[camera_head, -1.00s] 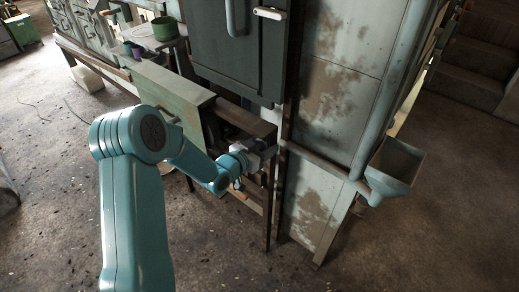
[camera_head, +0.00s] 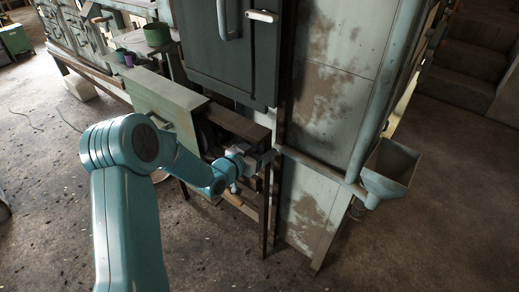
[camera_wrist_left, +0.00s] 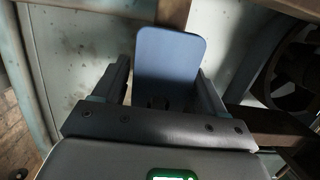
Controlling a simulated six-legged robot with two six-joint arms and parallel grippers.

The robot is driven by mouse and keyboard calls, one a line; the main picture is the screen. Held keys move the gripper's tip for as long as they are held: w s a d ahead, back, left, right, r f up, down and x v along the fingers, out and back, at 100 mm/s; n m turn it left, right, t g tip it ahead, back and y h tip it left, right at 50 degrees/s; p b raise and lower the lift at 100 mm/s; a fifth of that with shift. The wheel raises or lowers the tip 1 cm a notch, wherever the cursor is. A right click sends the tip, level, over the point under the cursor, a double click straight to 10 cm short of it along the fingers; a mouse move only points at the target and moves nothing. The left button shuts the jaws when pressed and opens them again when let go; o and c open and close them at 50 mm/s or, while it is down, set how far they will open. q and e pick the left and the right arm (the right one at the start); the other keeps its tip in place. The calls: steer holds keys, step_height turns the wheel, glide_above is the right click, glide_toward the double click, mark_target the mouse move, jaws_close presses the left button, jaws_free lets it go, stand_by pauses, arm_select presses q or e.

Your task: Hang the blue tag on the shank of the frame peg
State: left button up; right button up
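The blue tag (camera_wrist_left: 168,62) is a flat plate with rounded corners. In the left wrist view it stands between the two dark fingers of my left gripper (camera_wrist_left: 163,88), its side edges against them, and it sticks out past their tips. In the head view my left gripper (camera_head: 262,158) is at the end of the machine's brown ledge, beside the upright frame post. The tag cannot be made out there. I cannot make out the frame peg or its shank in either view. My right gripper is not in view.
A grey cabinet (camera_head: 235,50) hangs above my left gripper. A pale green panel (camera_head: 165,100) lies to its left. A pipe with a funnel (camera_head: 390,172) stands to the right. A dark wheel (camera_wrist_left: 293,75) shows at the right of the wrist view. The floor in front is open.

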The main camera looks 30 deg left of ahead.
arm_select(q)
steer(key=shift+o, duration=0.7)
